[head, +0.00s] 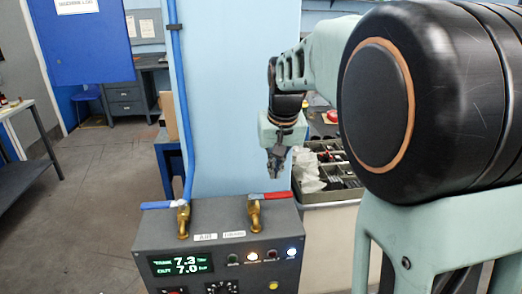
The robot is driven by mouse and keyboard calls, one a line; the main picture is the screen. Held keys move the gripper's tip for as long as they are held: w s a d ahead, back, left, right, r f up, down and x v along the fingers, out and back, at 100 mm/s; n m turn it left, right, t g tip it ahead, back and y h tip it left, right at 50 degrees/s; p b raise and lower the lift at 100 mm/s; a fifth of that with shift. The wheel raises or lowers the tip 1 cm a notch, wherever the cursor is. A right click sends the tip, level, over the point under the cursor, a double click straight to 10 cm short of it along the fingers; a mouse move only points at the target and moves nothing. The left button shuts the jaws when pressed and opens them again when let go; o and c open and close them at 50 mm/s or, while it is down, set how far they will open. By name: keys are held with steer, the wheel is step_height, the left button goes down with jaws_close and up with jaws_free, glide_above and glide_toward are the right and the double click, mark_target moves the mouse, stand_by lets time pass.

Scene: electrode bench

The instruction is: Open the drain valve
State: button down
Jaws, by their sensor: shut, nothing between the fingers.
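The drain valve (254,215) is a brass valve on top of the grey control box, beside a small label that seems to read DRAIN. A second brass valve (183,220) to the left, by a label that looks like AIR, has a blue and white lever (162,205) pointing left. My gripper (274,175) points down, shut and empty. In the picture it is just above the red lever; a gap shows between them, but the depth is hard to judge.
The grey control box (160,240) has a display reading 7.3 and 7.0, knobs and small lamps. A blue pipe (181,100) runs up a light blue column behind it. A sectioned tray (330,193) with clutter stands right of the gripper. Open floor lies left.

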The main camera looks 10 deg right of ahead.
mark_target(271, 196)
steer(key=shift+x, duration=1.15)
steer(key=s, duration=0.3)
steer(key=shift+s+r, duration=0.1)
steer(key=shift+r, duration=0.15)
steer(key=shift+s+f, duration=0.1)
steer(key=shift+s, duration=0.3)
